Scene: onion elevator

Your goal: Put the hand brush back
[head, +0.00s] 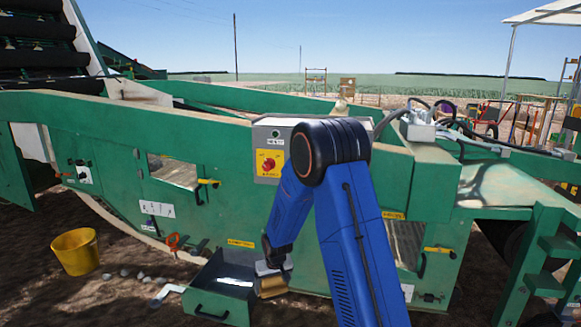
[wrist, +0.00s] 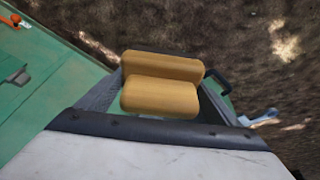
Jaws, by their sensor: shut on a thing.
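My gripper (head: 272,268) points down at the right side of the open green drawer (head: 207,305) low on the machine. It is shut on the tan hand brush (head: 272,287), which shows just below it. In the wrist view the brush (wrist: 160,97) appears as two rounded tan blocks between my gripper's fingers (wrist: 160,82). The drawer's dark handle (wrist: 219,80) shows beyond the brush. I cannot tell whether the brush touches the drawer; part of the drawer is hidden behind the brush and gripper.
A yellow bucket (head: 75,252) stands on the ground at left. A grey-white tool (head: 167,294) lies left of the drawer, near several stones. The green machine wall (head: 120,150) rises behind the drawer, with a red-knobbed switch box (head: 269,163).

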